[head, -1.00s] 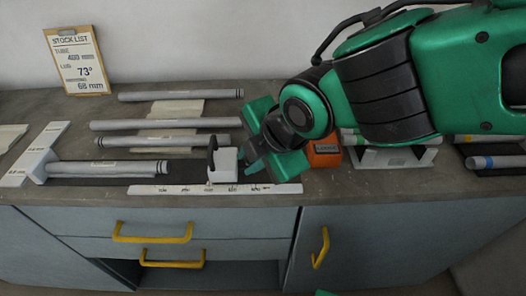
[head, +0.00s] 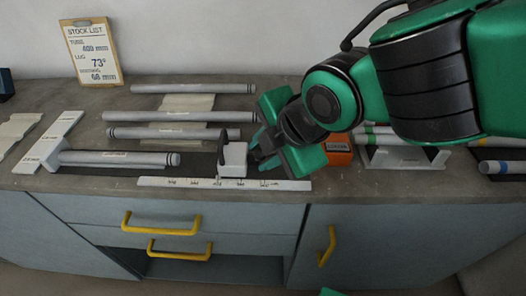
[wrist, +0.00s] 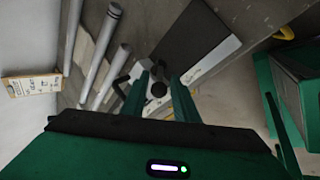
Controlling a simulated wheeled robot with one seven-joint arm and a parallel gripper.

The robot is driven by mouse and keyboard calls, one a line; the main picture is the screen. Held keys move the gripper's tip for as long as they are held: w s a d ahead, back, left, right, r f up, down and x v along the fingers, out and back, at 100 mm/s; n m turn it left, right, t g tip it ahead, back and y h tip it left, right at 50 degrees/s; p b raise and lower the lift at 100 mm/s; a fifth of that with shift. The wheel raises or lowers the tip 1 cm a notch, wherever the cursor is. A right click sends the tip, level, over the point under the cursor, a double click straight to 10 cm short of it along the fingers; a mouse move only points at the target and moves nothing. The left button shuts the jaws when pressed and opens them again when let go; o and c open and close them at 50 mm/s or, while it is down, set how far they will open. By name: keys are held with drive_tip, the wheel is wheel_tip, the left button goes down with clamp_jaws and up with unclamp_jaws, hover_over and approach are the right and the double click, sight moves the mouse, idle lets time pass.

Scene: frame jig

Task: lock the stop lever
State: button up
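The stop is a white block (head: 232,160) on the dark jig track, just behind the ruler strip. Its black stop lever (head: 222,143) stands upright at the block's left side in the head view. My gripper (head: 258,155) is just right of the block, its green fingers pointing down and left. In the wrist view the two fingers (wrist: 160,95) are apart, with a dark round knob (wrist: 158,89) showing between them and part of the white block beyond. I cannot tell whether a finger touches the block or lever. Nothing appears gripped.
A tube (head: 118,158) lies on the track against a white end plate (head: 50,145). More tubes (head: 180,133) lie behind. A ruler strip (head: 220,184) runs along the front. An orange box (head: 339,150) and a white rack (head: 405,160) stand right of my gripper. A stock list (head: 92,52) leans at the back.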

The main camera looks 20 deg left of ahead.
drive_tip(key=v, duration=0.8)
drive_tip(key=shift+d+r, duration=0.2)
drive_tip(key=shift+r, duration=0.15)
drive_tip(key=shift+s, duration=0.1)
